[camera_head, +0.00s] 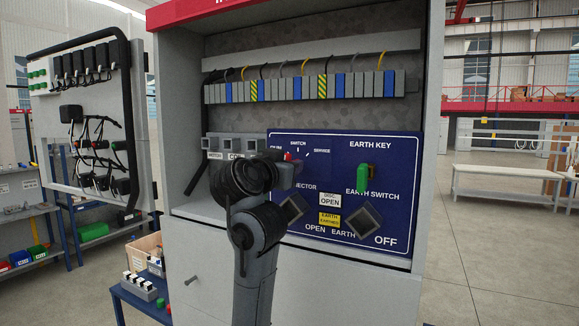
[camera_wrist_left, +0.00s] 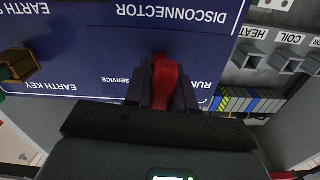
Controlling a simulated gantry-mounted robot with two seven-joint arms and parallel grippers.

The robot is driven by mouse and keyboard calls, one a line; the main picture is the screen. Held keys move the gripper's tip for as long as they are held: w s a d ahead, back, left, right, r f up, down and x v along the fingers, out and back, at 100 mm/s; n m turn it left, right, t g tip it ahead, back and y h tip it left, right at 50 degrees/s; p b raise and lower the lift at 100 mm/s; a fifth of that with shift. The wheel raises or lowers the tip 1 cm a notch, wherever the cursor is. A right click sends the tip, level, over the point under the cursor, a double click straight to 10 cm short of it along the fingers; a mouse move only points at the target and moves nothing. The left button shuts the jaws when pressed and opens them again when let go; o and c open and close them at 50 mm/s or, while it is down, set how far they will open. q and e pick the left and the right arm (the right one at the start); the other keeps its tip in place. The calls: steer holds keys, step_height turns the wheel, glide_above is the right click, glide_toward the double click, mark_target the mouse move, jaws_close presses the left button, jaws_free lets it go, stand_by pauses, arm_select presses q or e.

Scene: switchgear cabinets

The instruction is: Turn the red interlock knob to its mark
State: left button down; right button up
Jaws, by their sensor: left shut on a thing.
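The red interlock knob (camera_wrist_left: 165,78) is on the blue panel (camera_head: 340,170), between the RUN and SERVICE labels, which appear upside down in the left wrist view. My left gripper (camera_wrist_left: 162,92) is shut on the knob, one dark finger on each side. In the head view only a bit of the red knob (camera_head: 288,156) shows past my left gripper (camera_head: 286,170). White tick marks (camera_head: 301,153) show beside it, toward SERVICE. My gripper and wrist hide much of the knob and its RUN side, so its exact angle against the marks is unclear. My right gripper is not in view.
A green earth key (camera_head: 363,178) and two dark square switch handles, the earth switch (camera_head: 365,220) and the disconnector (camera_head: 291,210), are close by on the panel. A terminal row (camera_head: 310,87) runs above. An open door (camera_head: 95,120) with wiring stands left.

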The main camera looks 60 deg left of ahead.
arm_select(q)
steer(key=shift+n, duration=0.5)
steer(key=c, duration=1)
jaws_free()
steer(key=shift+c, duration=0.2)
